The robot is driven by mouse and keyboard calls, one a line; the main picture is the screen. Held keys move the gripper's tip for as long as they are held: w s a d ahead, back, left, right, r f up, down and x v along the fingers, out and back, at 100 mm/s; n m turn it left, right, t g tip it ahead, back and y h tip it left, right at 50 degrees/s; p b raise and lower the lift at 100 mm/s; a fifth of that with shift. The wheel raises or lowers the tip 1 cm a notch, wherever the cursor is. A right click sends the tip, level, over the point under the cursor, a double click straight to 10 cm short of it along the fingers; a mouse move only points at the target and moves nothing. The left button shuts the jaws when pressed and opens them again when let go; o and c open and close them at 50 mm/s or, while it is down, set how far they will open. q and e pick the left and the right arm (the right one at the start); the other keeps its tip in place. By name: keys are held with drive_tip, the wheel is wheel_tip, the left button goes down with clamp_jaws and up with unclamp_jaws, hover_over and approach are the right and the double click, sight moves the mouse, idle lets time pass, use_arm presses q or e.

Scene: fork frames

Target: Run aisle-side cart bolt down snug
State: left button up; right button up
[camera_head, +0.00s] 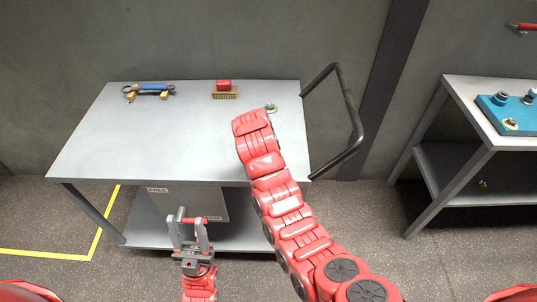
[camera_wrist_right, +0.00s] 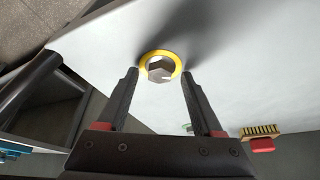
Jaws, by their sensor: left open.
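The grey cart (camera_head: 170,130) has a black push handle (camera_head: 352,110) at its right end. In the right wrist view, a hex-headed bolt (camera_wrist_right: 160,68) with a yellow ring around it sits in the cart top. My right gripper (camera_wrist_right: 160,74) is open, its fingertips on either side of the bolt with gaps to the head. In the head view, my right arm hides this bolt and the gripper. Another bolt (camera_head: 271,107) with a green ring shows beyond my right wrist. My left gripper (camera_head: 188,216) is open and empty, in front of the cart's near edge.
A brush with a red grip (camera_head: 224,90) and a blue-handled tool with dark rings (camera_head: 152,90) lie at the cart's back. A side bench (camera_head: 490,105) at right holds a teal block (camera_head: 512,112). The cart top's left half is mostly clear.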

drive_tip(key=shift+s+a+r, duration=0.1)
drive_tip(key=shift+r, duration=0.15)
drive_tip(key=p+v, duration=0.8)
drive_tip(key=v, duration=0.8)
drive_tip(key=shift+r+p, duration=0.4)
